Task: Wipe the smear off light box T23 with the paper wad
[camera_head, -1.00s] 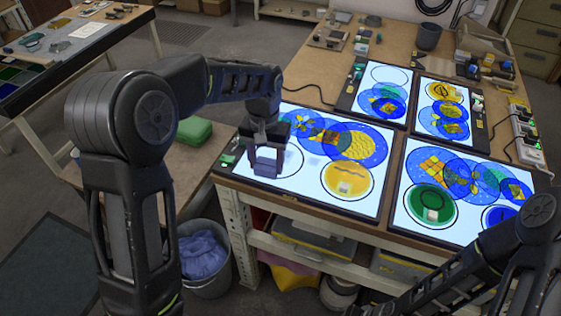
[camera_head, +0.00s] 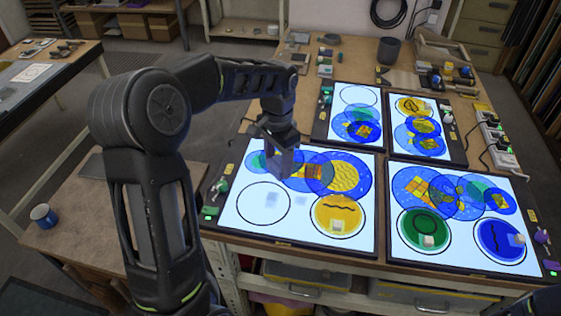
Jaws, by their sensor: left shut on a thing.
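Several lit light boxes lie on the workbench; I cannot read which is T23. The near left light box (camera_head: 228,236) lies under my left gripper (camera_head: 284,172). It bears overlapping blue discs, a yellow disc (camera_head: 338,213) and an empty black circle outline. My left gripper points down over the blue discs at the box's upper middle. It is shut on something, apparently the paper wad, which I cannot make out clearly. Whether it touches the glass is unclear. My right gripper is out of view.
The near right light box (camera_head: 405,256) has green and blue discs with small pale blocks. Two smaller light boxes (camera_head: 357,96) and (camera_head: 415,149) lie behind. A blue mug (camera_head: 43,215) stands on the low table at left. A dark cup (camera_head: 389,50) stands at the back.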

